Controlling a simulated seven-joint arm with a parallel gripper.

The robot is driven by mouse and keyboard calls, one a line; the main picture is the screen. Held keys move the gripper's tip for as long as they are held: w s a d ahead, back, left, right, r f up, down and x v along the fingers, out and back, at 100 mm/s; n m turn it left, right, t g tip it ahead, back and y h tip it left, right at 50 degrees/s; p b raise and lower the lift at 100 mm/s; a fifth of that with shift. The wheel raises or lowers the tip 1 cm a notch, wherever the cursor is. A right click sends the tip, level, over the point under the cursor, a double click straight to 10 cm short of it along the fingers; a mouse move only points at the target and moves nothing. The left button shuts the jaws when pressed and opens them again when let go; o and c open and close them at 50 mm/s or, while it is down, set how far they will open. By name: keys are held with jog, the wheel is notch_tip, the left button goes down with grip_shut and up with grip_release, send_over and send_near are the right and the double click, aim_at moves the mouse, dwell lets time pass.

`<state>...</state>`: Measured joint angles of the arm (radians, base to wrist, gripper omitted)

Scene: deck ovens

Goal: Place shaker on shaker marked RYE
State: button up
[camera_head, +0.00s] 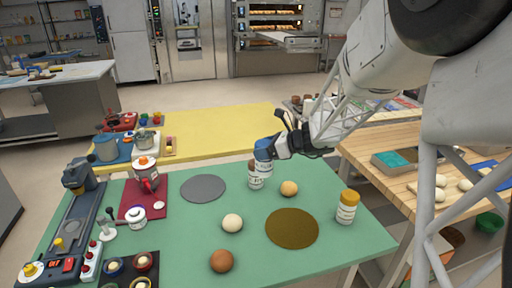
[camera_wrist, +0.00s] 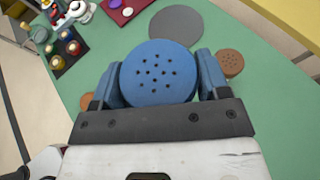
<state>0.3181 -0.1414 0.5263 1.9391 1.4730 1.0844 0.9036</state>
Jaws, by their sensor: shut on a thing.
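My gripper (camera_head: 271,147) is shut on a shaker with a blue perforated lid (camera_head: 263,150). In the wrist view the blue lid (camera_wrist: 159,72) sits between the two fingers. A shaker with a brown lid (camera_head: 252,166) and a pale labelled body stands on the green table, close to the held one; its lid (camera_wrist: 230,63) shows smaller and lower, to the right of the blue lid. The two overlap in the head view, so I cannot tell whether they touch. A yellow-lidded shaker (camera_head: 346,208) stands apart at the right. I cannot read which label says RYE.
The green table (camera_head: 180,240) also holds a grey disc (camera_head: 203,188), a brown disc (camera_head: 292,229) and several balls, such as a pale one (camera_head: 232,223). A red mat (camera_head: 136,191) with appliances is at the left. A yellow table (camera_head: 215,128) stands behind.

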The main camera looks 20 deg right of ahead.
jog(key=w+d+f, duration=0.1)
jog(key=w, duration=1.3)
jog(key=shift+w+f, duration=0.2)
jog(key=shift+w, duration=0.2)
jog(key=shift+d+f, duration=0.1)
jog(key=shift+f, duration=1.65)
jog(key=shift+f, duration=0.1)
jog(key=o, duration=1.1)
